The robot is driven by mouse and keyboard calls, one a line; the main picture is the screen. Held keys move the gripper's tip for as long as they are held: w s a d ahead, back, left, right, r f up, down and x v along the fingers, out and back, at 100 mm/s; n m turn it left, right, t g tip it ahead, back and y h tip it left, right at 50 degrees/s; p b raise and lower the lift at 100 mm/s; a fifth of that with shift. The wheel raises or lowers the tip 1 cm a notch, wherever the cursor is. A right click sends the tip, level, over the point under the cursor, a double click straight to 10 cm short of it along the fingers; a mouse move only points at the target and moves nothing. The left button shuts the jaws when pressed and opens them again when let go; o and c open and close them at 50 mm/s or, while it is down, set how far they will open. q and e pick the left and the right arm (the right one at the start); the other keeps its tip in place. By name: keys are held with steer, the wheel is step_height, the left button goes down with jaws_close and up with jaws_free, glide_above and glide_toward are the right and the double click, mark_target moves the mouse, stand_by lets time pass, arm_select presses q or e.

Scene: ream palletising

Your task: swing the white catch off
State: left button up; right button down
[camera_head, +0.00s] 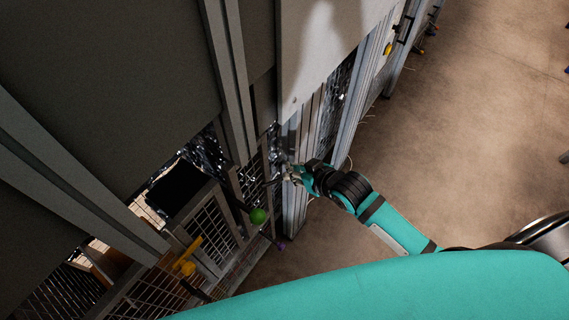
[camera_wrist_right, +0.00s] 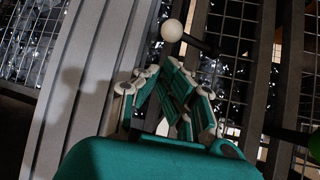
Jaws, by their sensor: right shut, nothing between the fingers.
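The white catch shows in the right wrist view as a white ball knob (camera_wrist_right: 172,30) on a dark rod that slants down to the right against a mesh panel. My right gripper (camera_wrist_right: 160,70) is shut and empty, its fingertips just below the white knob in that view; I cannot tell whether they touch it. In the head view my right gripper (camera_head: 288,174) is at the cage front, where the white knob is not clearly made out. My left gripper is not in view.
A green knob (camera_head: 258,216), a yellow handle (camera_head: 188,267) and a purple knob (camera_head: 281,247) sit along the mesh front. Grey posts (camera_wrist_right: 82,80) stand left of the white knob. Open floor (camera_head: 470,130) lies to the right.

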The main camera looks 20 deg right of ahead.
mark_target(277, 181)
steer(key=x, duration=0.4)
steer(key=shift+w+a+f, duration=0.15)
steer(key=shift+w+f, duration=0.1)
steer(key=shift+w+a+f, duration=0.2)
steer(key=shift+w+f, duration=0.2)
steer(key=shift+w, duration=0.05)
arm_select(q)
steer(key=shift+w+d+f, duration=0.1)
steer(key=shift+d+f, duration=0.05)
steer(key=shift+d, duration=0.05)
